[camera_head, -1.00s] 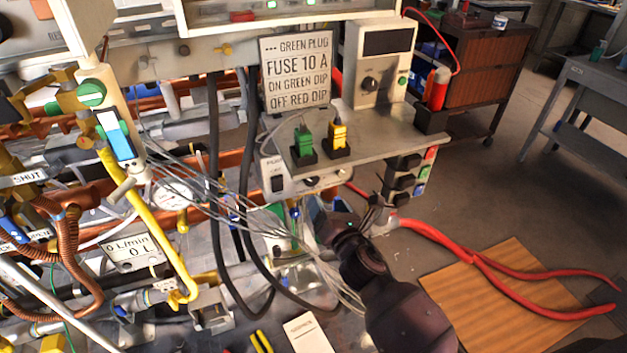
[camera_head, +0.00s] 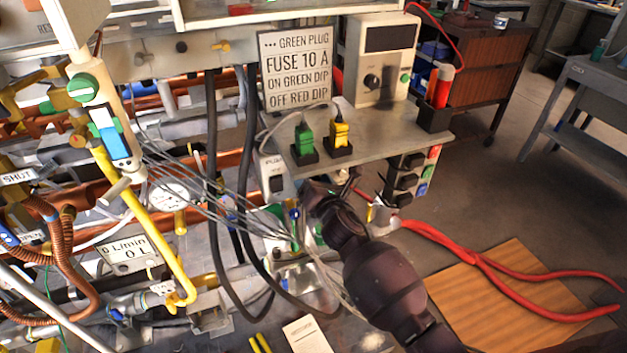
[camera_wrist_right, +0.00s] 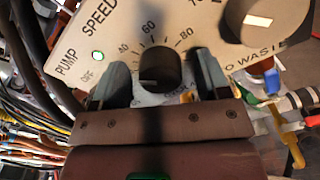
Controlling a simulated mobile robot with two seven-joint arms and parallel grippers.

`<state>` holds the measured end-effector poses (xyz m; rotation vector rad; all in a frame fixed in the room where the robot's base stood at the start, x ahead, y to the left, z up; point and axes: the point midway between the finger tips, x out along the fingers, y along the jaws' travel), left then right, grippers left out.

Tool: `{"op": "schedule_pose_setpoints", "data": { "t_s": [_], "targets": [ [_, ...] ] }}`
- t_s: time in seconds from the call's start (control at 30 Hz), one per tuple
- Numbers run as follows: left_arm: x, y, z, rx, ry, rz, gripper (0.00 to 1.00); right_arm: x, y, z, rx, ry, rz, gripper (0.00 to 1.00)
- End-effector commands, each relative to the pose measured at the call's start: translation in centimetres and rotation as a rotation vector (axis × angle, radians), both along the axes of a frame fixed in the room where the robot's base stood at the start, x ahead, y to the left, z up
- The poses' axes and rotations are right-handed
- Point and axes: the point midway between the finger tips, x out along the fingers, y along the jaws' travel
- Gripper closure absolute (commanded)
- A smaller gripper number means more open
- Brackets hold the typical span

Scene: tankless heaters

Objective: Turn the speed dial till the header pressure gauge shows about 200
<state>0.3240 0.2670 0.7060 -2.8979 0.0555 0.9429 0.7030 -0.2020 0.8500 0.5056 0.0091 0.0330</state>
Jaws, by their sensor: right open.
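The speed dial (camera_wrist_right: 158,68) is a dark round knob on a pale panel marked PUMP SPEED, with a scale showing 40, 60 and 80. A pale mark shows low on its face; I cannot tell the exact setting. My right gripper (camera_wrist_right: 160,80) is open, with one finger on each side of the dial; contact is unclear. In the head view my right gripper (camera_head: 318,193) reaches under the shelf's front edge, and the dial is hidden there. A round white gauge (camera_head: 172,196) stands among the pipes at left, partly behind thin wires; its reading is too small. My left gripper is out of view.
A metal shelf (camera_head: 375,140) with green and yellow plugs overhangs my right gripper. Thin wires (camera_head: 215,205) and black hoses (camera_head: 245,255) run left of it. A larger knob (camera_wrist_right: 268,18) sits right of the dial.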

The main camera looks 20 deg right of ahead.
Motion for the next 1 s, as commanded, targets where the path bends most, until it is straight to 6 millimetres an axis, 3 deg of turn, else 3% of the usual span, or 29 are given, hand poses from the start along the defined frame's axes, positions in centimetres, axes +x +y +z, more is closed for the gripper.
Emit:
{"op": "schedule_pose_setpoints", "data": {
  "t_s": [0.1,0.43,0.73,1.0],
  "targets": [
    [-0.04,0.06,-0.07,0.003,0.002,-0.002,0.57,-0.01,0.0,0.01,0.0,0.0,0.0,0.32],
    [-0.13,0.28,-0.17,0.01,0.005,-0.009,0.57,-0.03,0.01,0.0,0.0,0.0,0.0,0.8],
    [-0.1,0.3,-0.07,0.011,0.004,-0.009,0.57,-0.03,0.01,0.03,0.043,0.001,0.0,0.8],
    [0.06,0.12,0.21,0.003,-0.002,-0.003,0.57,0.0,0.01,0.08,0.21,0.005,0.001,0.8]
  ]
}}
